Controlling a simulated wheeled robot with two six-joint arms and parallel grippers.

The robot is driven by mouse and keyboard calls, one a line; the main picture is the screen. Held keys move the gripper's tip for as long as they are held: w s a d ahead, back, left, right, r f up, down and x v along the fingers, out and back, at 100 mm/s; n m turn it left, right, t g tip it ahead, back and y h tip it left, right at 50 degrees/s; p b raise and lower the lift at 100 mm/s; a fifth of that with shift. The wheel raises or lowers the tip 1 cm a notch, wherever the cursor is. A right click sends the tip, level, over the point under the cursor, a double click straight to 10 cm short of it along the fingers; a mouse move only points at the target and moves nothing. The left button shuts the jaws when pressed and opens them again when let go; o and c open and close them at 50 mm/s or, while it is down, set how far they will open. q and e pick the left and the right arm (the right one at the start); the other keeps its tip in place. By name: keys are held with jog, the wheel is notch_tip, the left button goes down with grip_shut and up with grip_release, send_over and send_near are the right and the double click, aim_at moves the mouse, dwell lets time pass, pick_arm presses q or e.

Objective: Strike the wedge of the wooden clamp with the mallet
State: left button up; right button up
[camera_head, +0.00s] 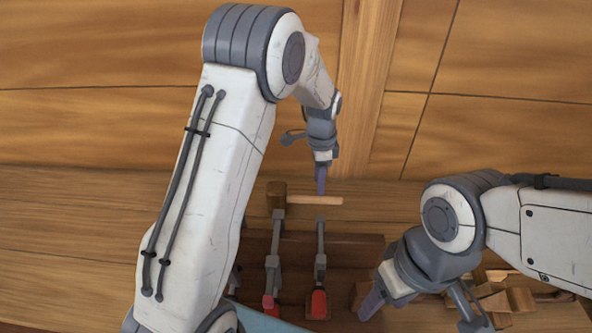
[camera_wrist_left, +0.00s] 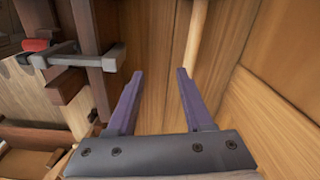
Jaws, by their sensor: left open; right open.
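The mallet lies near the wall in the head view, with its dark wooden head (camera_head: 276,198) at the left and its pale handle (camera_head: 328,201) pointing right. My left gripper (camera_head: 320,188) points down at the handle. In the left wrist view its two purple fingers (camera_wrist_left: 158,80) are apart, and a pale rod (camera_wrist_left: 200,42), apparently the handle, shows beyond and between them. No grip on it shows. My right gripper (camera_head: 374,300) is at the lower right, near some wooden pieces (camera_head: 500,300). I cannot tell the wooden clamp or its wedge among them.
Two metal clamps with red handles (camera_head: 319,303) (camera_head: 271,301) stand below the mallet; one also shows in the left wrist view (camera_wrist_left: 85,60). A plank wall (camera_head: 100,120) rises behind. The bare wood at the left (camera_head: 60,240) is clear.

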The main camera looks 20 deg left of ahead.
pick_arm(q)
jog(key=m, duration=0.2)
send_over(294, 196)
notch_tip(294, 196, down, 7)
jog(key=shift+r+p, duration=0.1)
jog(key=shift+p, duration=0.3)
jog(key=shift+f+b, duration=3.05)
jog(key=shift+f, duration=1.5)
grip_shut()
jog(key=shift+r, duration=0.3)
jog(key=shift+r+p, duration=0.35)
jog(key=shift+p, duration=0.1)
